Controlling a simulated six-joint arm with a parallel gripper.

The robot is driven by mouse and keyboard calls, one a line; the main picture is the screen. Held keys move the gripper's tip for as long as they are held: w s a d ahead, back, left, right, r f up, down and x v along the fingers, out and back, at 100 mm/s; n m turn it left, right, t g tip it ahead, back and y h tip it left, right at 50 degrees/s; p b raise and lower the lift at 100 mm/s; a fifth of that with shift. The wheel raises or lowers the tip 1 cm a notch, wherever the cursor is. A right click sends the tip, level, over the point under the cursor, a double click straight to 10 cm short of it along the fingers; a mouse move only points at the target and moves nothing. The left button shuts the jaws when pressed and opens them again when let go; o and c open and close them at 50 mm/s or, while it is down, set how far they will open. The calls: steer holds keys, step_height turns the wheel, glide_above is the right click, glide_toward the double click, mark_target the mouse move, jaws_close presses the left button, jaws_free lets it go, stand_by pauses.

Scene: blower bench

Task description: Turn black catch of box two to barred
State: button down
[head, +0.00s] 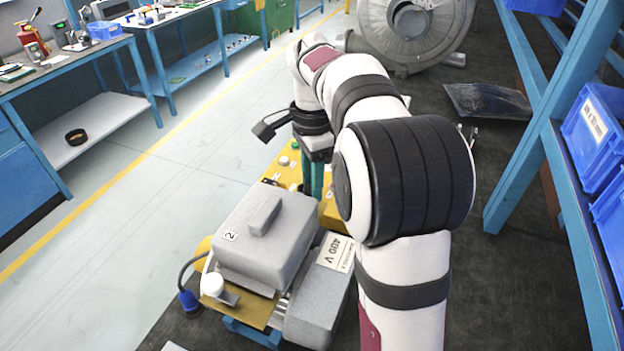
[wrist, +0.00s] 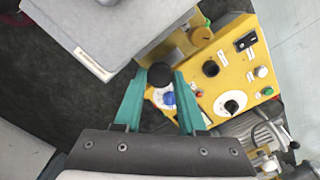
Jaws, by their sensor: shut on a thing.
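Box two is a grey box (head: 265,235) with a "2" label and a raised bar on its lid, in the lower middle of the head view. A grey box (wrist: 105,25) with a pale strip also fills the upper left of the wrist view. My gripper (wrist: 160,80) has teal fingers, shut on a round black catch (wrist: 160,73) close to this box's lower corner. In the head view my gripper (head: 312,180) reaches down behind the box, and my arm hides the catch. I cannot tell which setting the catch points to.
A yellow panel (wrist: 242,78) with switches, a white dial (wrist: 232,103) and buttons lies right of my fingers. A blue knob (wrist: 169,98) sits between the fingers. In the head view, a blue shelf frame (head: 545,130) stands at right and a grey blower (head: 415,30) at back.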

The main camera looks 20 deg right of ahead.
steer(key=n, duration=0.4)
steer(key=shift+n, duration=0.4)
steer(key=n, duration=0.4)
steer(key=shift+n, duration=0.3)
steer(key=n, duration=0.4)
steer(key=shift+n, duration=2.1)
steer(key=shift+c, duration=2.4)
jaws_free()
steer(key=shift+r, duration=0.1)
